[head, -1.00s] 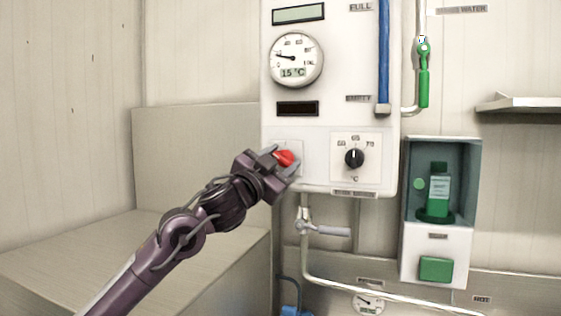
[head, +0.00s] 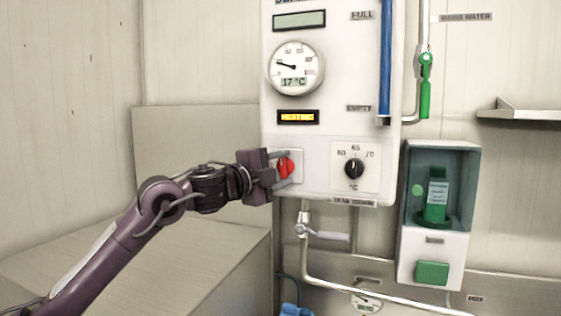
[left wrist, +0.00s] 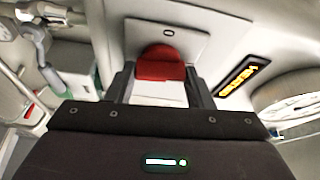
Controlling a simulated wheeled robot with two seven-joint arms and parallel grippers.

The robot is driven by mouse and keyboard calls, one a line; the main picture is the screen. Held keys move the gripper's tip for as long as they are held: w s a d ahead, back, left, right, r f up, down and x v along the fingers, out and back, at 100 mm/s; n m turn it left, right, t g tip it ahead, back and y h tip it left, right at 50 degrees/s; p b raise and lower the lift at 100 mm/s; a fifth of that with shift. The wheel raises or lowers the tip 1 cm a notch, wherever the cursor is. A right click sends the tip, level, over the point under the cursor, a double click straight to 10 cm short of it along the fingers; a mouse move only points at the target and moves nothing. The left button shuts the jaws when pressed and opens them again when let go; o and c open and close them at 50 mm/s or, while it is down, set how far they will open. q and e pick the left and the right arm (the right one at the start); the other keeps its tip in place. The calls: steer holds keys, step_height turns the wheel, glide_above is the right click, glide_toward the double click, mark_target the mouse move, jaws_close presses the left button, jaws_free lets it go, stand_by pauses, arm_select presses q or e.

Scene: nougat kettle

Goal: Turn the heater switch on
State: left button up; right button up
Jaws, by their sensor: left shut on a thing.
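The heater switch is a red knob (head: 285,168) on a white plate low on the left of the white heater panel (head: 335,100). In the head view it stands close to upright. My left gripper (head: 283,170) reaches it from the left and is shut on it. The left wrist view shows the red knob (left wrist: 160,65) between the two fingers. The small display (head: 298,117) above the switch is lit and reads "HEATING" in yellow letters. The round gauge (head: 295,68) reads 17 °C. My right gripper does not show.
A black temperature dial (head: 354,168) sits right of the switch, its scale showing 60, 65 and 70. Below the panel are a pipe and a grey lever valve (head: 318,233). A dispenser with a green bottle (head: 437,195) and a green-handled valve (head: 425,85) are farther right.

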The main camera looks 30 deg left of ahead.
arm_select(q)
steer(key=shift+m+g+p, duration=0.3)
steer(key=shift+m+p, duration=0.05)
steer(key=shift+m, duration=0.25)
steer(key=shift+f, duration=0.1)
steer(key=o, duration=1)
steer(key=shift+c, duration=0.2)
steer(key=shift+s+a+f+b, duration=0.1)
steer(key=shift+s+b, duration=0.3)
steer(key=s+b, duration=0.5)
steer(key=s, duration=0.2)
steer(key=shift+a, duration=0.45)
